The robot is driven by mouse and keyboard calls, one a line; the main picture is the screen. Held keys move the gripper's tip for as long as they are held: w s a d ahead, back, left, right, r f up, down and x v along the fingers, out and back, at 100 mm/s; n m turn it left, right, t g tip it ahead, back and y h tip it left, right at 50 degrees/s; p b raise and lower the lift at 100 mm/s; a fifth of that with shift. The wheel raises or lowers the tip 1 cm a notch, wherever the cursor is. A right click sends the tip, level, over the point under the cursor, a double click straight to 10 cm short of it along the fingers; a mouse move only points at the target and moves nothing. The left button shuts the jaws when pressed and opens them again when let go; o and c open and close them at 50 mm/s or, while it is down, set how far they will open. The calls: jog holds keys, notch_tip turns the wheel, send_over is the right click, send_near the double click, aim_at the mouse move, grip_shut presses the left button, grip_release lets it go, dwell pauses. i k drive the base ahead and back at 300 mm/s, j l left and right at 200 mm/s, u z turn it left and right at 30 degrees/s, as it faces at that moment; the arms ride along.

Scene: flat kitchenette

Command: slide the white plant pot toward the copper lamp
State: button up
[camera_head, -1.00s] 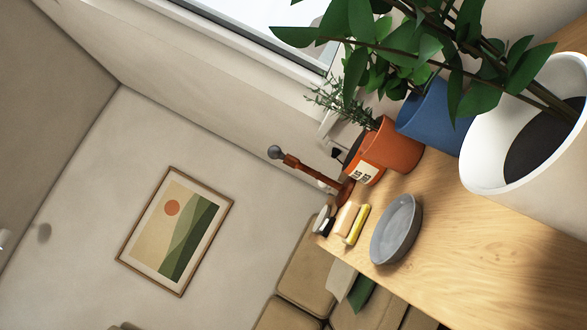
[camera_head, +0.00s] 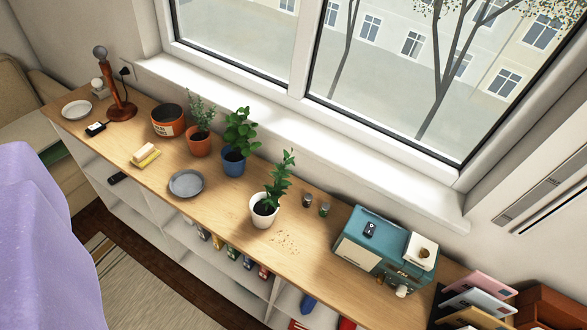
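The white plant pot (camera_head: 264,216) stands upright on the wooden top of a long low shelf unit, right of the middle. A leafy green plant (camera_head: 280,180) grows in it. The copper lamp (camera_head: 121,108), a reddish-brown stand with a grey ball on top, is at the far left end of the same top. My gripper is not in view, so its opening and any contact with the pot cannot be seen.
Between pot and lamp stand a blue pot (camera_head: 233,166), a terracotta pot (camera_head: 199,146) and an orange labelled pot (camera_head: 168,122) along the back. A grey dish (camera_head: 186,184) and yellow sponge (camera_head: 149,159) lie nearer the front. Crumbs and a teal appliance (camera_head: 372,238) are right.

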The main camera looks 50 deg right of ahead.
aim_at(264, 207)
jog(key=z, duration=0.45)
jog(key=i+j+z, duration=0.15)
jog(key=z, duration=0.2)
jog(key=i+j+z, duration=0.2)
jog(key=z, duration=0.15)
jog(key=i+j+z, duration=0.35)
jog(key=i+j, duration=0.15)
jog(key=j, duration=0.15)
jog(key=i+j+z, duration=0.1)
jog(key=j, duration=0.2)
jog(key=i+j, duration=0.2)
jog(key=i+j+z, duration=0.1)
jog(key=j, duration=0.35)
jog(key=i+l, duration=0.05)
